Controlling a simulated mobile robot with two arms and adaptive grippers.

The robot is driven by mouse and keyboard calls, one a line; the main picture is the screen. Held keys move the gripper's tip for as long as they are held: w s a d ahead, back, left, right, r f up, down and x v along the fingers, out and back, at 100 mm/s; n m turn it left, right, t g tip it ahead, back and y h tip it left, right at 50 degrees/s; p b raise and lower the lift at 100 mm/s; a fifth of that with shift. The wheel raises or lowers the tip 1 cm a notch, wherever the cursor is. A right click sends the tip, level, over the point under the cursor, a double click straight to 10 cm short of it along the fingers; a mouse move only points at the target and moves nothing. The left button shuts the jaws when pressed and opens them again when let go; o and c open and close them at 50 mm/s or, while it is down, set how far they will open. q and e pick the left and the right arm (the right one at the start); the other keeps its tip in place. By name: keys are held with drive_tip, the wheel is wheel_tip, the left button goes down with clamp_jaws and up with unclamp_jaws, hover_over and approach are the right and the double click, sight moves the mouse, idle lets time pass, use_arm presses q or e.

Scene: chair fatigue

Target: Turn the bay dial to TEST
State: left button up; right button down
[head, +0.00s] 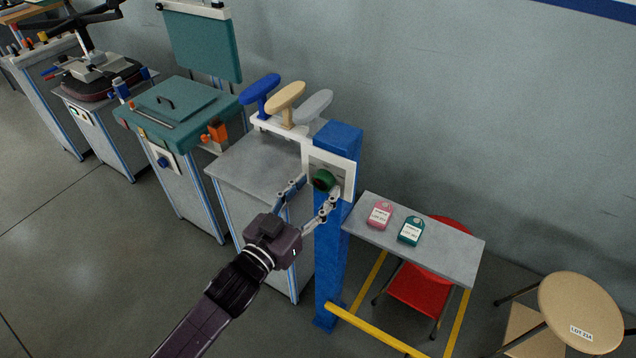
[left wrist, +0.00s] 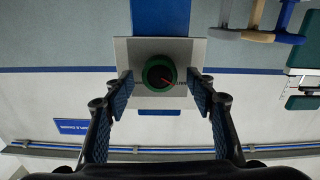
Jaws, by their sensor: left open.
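The bay dial (head: 323,180) is a green round knob on a pale plate (head: 347,181) fixed to a blue post (head: 333,250). In the left wrist view the dial (left wrist: 159,74) has a dark face with a red pointer line slanting toward the lower right. The plate's lettering is too small to read. My left gripper (head: 312,190) is open, with one finger on each side of the dial. In the left wrist view its fingers (left wrist: 161,90) stand apart from the dial, with gaps on both sides. My right gripper is not in view.
A grey shelf (head: 455,256) with a pink tag (head: 380,214) and a green tag (head: 411,230) stands right of the post. A red chair (head: 418,290), a yellow rail (head: 375,332) and a tan stool (head: 580,310) are nearby. Grey workbenches (head: 250,165) stand left.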

use_arm(q)
drive_tip(key=shift+w+d, duration=0.4)
drive_tip(key=shift+w, duration=0.2)
drive_tip(key=c, duration=1.1)
